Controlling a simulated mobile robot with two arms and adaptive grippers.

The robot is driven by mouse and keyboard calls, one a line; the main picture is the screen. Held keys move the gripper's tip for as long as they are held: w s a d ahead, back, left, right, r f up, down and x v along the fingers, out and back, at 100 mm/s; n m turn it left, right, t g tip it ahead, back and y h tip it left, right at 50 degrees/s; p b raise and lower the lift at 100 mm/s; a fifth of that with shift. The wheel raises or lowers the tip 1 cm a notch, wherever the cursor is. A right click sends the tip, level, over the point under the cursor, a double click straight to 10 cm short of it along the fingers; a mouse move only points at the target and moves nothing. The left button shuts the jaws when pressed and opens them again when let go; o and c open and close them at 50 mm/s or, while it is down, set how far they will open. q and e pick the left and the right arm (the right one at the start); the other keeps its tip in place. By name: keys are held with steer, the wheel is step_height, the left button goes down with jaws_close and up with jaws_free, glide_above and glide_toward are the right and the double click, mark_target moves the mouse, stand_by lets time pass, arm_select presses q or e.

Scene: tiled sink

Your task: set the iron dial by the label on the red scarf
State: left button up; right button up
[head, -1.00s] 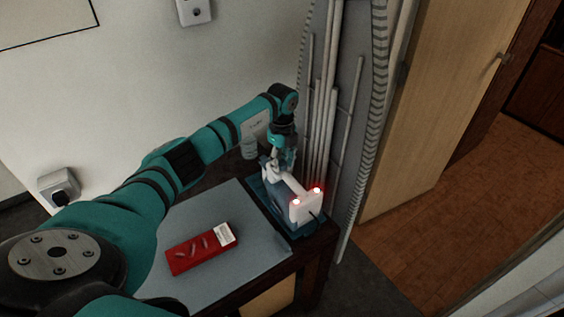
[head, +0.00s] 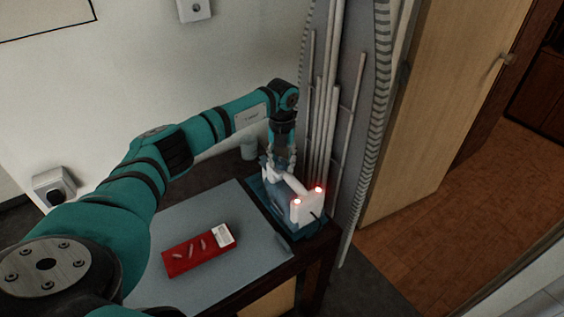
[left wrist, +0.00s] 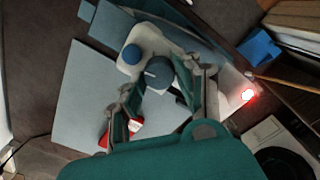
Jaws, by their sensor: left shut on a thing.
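The white iron (head: 306,208) sits on a teal rest (head: 262,198) at the far right end of the ironing board, with two red lights glowing on its heel. In the left wrist view, its grey dial (left wrist: 158,72) lies between my fingers, and a blue button (left wrist: 132,53) is beside it. My left gripper (head: 282,166) comes down from above and is shut on the dial; the dial's setting is too small to read. The red scarf (head: 185,258) lies folded on the board with a white label (head: 222,236), whose print I cannot read. My right gripper is out of view.
The grey board top (head: 235,264) is clear around the scarf. A pale cup (head: 249,148) stands behind the iron's rest. Upright pale rods (head: 322,120) rise close behind the iron. A wooden door (head: 440,110) and open floor lie to the right.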

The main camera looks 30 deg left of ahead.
mark_target(282, 162)
arm_select(q)
steer(key=shift+m, duration=0.9)
steer(key=shift+r, duration=0.1)
steer(key=o, duration=1.1)
steer(key=shift+o, duration=0.2)
step_height(282, 162, up, 12)
